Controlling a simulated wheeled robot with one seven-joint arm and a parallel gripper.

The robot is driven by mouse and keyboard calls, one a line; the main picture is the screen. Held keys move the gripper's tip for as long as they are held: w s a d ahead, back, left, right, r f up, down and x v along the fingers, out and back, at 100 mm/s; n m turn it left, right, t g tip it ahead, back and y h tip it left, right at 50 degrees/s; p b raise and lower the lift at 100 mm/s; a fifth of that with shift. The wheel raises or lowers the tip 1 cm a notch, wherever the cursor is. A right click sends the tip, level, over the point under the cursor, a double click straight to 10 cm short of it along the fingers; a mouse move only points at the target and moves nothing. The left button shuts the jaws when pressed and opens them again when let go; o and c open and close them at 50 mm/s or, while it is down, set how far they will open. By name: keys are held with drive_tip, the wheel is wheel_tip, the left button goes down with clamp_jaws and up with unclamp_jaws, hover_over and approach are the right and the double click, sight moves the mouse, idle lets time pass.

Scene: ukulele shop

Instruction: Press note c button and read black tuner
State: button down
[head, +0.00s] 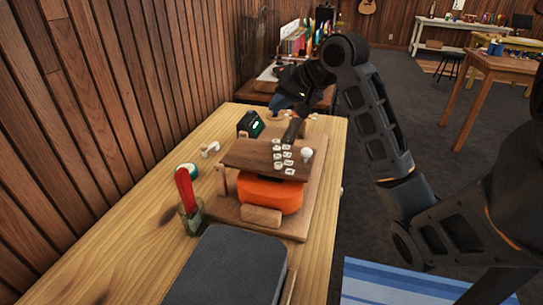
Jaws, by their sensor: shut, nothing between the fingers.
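The black tuner (249,124) stands on the wooden bench behind the ukulele, with a small lit green display. The display is too small to read from here. Several small white buttons with dark marks (284,158) sit in two rows on a brown wooden board (245,154) above the orange ukulele body (268,193). Their letters are too small to tell the C button apart. My gripper (281,107) is at the far end of the ukulele, beyond the buttons and to the right of the tuner. It is shut and empty, and its fingertips are small and partly hard to see.
A dark grey case (225,268) fills the near bench. Small white pegs (210,149) lie near the wall. Bare bench shows at left.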

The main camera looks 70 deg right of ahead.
sight(277, 149)
drive_tip(key=shift+s, duration=0.25)
drive_tip(key=shift+f, duration=0.1)
wheel_tip(277, 149, down, 9)
drive_tip(key=b, duration=0.8)
drive_tip(key=shift+d, duration=0.1)
idle(1.8)
drive_tip(key=shift+f, duration=0.25)
drive_tip(key=shift+f+b, duration=0.5)
drive_tip(key=shift+f, duration=0.05)
idle(0.8)
drive_tip(key=shift+r, duration=0.1)
drive_tip(key=shift+r+p, duration=0.9)
drive_tip(key=shift+p, duration=0.1)
